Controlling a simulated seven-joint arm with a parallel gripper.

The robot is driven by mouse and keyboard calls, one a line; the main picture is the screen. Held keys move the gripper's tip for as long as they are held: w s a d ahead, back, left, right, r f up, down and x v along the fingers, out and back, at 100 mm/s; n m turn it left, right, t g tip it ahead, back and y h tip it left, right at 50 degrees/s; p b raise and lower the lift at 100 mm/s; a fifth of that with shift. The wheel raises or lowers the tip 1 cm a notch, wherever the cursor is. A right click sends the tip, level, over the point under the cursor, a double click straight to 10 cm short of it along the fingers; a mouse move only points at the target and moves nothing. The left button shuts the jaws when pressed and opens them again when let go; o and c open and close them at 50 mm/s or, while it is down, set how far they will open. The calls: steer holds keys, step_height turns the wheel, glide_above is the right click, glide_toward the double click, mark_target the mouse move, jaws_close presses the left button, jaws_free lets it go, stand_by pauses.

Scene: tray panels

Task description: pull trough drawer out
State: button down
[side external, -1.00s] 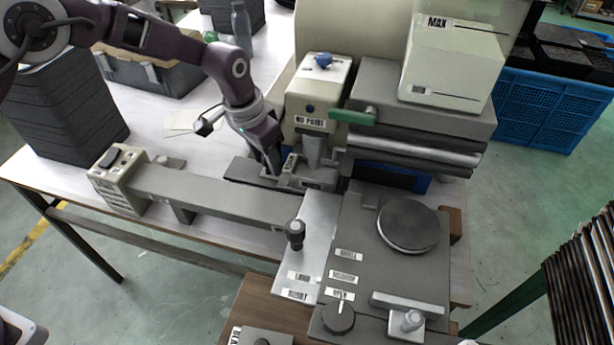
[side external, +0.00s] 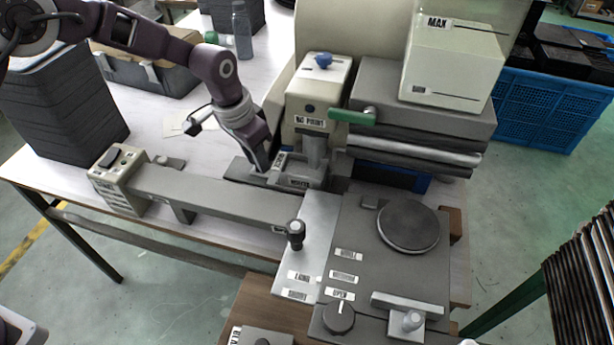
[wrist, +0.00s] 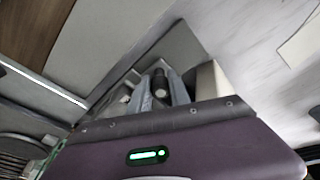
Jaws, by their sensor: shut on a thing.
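I take this part to belong to the drawer. The fingers hide the exact contact in the side view. The drawer's inner end is partly hidden beside the machine post.
A long grey beam (side external: 210,195) with a cream end block (side external: 120,165) lies in front of the drawer. A green lever (side external: 351,116) sticks out at the right of the head. A grey panel with a round plate (side external: 408,225) stands front right.

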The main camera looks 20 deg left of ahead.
steer(key=shift+a, duration=1.9)
steer(key=shift+a, duration=2.55)
steer(key=c, duration=1.3)
jaws_free()
steer(key=shift+r, duration=3.5)
